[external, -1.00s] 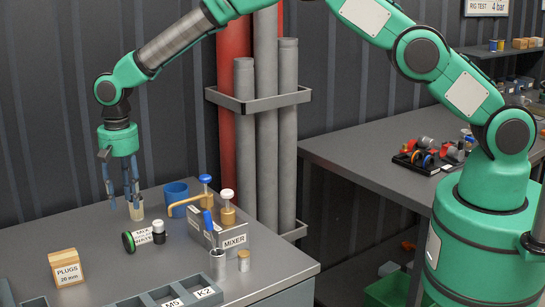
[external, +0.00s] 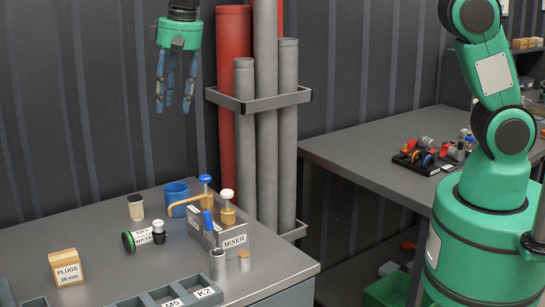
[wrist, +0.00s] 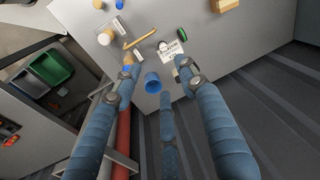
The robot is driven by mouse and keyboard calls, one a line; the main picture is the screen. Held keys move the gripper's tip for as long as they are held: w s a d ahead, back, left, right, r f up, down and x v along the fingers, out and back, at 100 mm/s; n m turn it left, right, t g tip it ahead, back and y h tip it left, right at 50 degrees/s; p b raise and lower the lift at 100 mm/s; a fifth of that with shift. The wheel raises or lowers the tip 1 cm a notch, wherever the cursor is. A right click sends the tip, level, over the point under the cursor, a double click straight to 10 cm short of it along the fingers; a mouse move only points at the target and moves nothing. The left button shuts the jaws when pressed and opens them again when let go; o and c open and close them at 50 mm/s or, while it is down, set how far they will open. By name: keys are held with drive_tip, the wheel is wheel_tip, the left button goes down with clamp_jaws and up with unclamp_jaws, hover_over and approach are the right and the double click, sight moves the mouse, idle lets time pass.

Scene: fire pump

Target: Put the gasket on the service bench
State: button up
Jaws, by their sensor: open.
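I cannot pick out the gasket with certainty. Small coloured rings and parts (external: 427,160) lie in a black tray on the right-hand bench (external: 345,150), too small to tell apart. The left-hand bench (external: 100,245) holds several pump parts; neither bench is marked as the service bench. My gripper (external: 174,100) is open and empty, its blue fingers hanging high above the back of the left-hand bench. In the wrist view, the spread fingers (wrist: 160,85) have nothing between them.
Tall pipes (external: 287,130) stand in a rack behind. A green bin (external: 388,288) is below the right-hand bench.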

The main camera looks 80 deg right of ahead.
drive_tip(key=s+d+r+n+t, duration=0.1)
drive_tip(key=s+r+n, duration=0.1)
drive_tip(key=s+r, duration=0.9)
drive_tip(key=s+d+r+n+t, duration=0.1)
drive_tip(key=s+r+n+t, duration=0.15)
drive_tip(key=s, duration=2.05)
drive_tip(key=s+f+n, duration=0.1)
drive_tip(key=s+f, duration=0.2)
drive_tip(key=s, duration=0.9)
drive_tip(key=shift+s+d+n, duration=0.2)
drive_tip(key=shift+d+n, duration=0.05)
drive_tip(key=shift+n, duration=0.1)
drive_tip(key=shift+o, duration=0.6)
drive_tip(key=shift+r, duration=0.1)
